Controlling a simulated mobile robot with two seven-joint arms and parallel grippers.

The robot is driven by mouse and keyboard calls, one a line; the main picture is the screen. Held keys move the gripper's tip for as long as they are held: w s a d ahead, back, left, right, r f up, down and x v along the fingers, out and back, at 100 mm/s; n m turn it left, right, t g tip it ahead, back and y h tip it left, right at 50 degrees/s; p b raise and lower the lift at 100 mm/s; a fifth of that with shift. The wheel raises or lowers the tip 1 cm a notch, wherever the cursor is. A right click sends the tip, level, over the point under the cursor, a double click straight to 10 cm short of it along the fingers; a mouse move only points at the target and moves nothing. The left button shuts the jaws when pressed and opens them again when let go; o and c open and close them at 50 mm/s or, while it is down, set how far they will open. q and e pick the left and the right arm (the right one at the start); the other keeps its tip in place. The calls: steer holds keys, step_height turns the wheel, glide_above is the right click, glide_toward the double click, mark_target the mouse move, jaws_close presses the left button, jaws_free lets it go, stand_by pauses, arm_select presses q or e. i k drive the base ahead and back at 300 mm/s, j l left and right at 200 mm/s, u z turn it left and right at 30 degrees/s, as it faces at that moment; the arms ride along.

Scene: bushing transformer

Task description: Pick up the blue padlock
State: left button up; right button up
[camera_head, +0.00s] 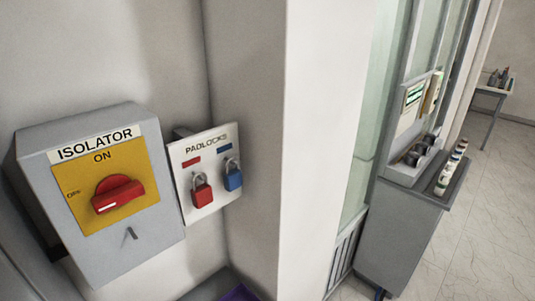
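The blue padlock (233,178) hangs on the white board labelled PADLOCKS (204,211), under a small blue label. A red padlock (201,191) hangs just left of it on the same board, under a red label. The board is beside the isolator box, in the left half of the view. Neither of my grippers shows in this view, so I cannot see where they are relative to the padlock.
The grey isolator box (149,247) has a red handle (117,195) on a yellow plate. A white wall corner (315,150) juts out right of the board. A grey cabinet (400,235) stands further right. Bare floor (490,220) lies at the far right.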

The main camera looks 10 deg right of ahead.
mark_target(232, 179)
steer(key=i+l+u, duration=0.15)
steer(key=u, duration=0.25)
steer(key=i+l+u, duration=0.1)
steer(key=l+u, duration=0.2)
steer(key=u, duration=0.15)
steer(key=i+l+u, duration=0.1)
steer(key=l+u, duration=0.5)
steer(key=u, duration=0.2)
steer(key=i+l, duration=0.05)
